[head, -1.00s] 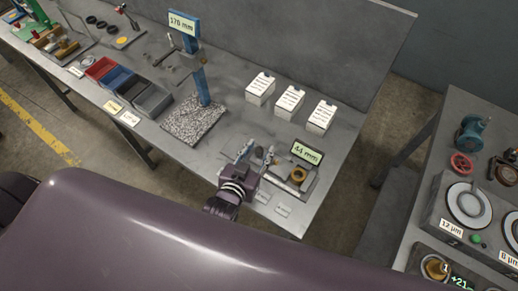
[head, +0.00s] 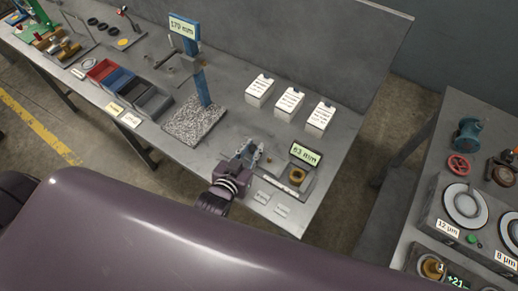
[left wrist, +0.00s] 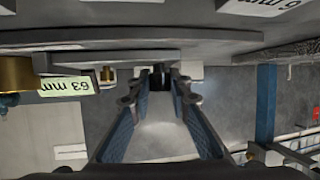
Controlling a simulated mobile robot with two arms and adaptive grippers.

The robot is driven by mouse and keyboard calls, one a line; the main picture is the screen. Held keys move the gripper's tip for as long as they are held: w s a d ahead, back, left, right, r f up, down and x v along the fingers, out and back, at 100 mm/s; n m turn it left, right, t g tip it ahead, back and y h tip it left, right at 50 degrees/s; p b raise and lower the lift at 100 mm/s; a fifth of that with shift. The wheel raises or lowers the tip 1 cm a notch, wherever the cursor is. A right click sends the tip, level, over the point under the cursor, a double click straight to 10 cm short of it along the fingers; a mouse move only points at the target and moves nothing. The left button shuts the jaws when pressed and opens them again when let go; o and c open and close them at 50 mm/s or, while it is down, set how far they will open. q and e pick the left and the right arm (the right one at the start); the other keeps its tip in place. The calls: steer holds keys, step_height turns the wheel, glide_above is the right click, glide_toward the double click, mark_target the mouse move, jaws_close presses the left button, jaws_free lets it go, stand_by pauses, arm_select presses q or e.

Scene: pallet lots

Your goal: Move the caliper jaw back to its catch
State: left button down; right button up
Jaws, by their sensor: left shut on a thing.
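The caliper (head: 291,187) lies on a grey base at the front right of the bench, and its display (head: 305,154) reads 63 mm. A brass ring (head: 296,175) sits on it, right of my gripper. My left gripper (head: 252,152) is at the caliper's left end, shut on the caliper jaw. In the left wrist view, a small dark piece of the jaw (left wrist: 158,82) shows between the fingertips; the rest is largely hidden. The display (left wrist: 68,86) appears upside down relative to the head view's layout, beside the brass ring (left wrist: 14,78). I cannot make out the catch.
A height gauge on a granite plate (head: 192,124) stands left of the gripper. White card blocks (head: 289,102) stand behind. Small labels (head: 262,197) lie at the front edge. Bins (head: 129,88) are farther left. A second bench (head: 480,125) stands right, across a gap.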

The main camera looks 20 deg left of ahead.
arm_select(q)
steer(key=a, duration=0.2)
steer(key=w+a, duration=0.1)
steer(key=a, duration=0.1)
steer(key=shift+p, duration=0.3)
steer(key=shift+r, duration=0.1)
arm_select(e)
steer(key=shift+d+r, duration=0.2)
steer(key=shift+r, duration=0.4)
arm_select(q)
steer(key=c, duration=2.1)
jaws_free()
steer(key=o, duration=0.3)
steer(key=shift+a, duration=0.1)
steer(key=shift+o, duration=0.2)
arm_select(e)
steer(key=shift+w+a, duration=0.1)
steer(key=shift+a, duration=0.15)
steer(key=shift+a, duration=0.1)
arm_select(q)
steer(key=shift+s, duration=0.35)
steer(key=v, duration=1.1)
steer(key=shift+s, duration=0.1)
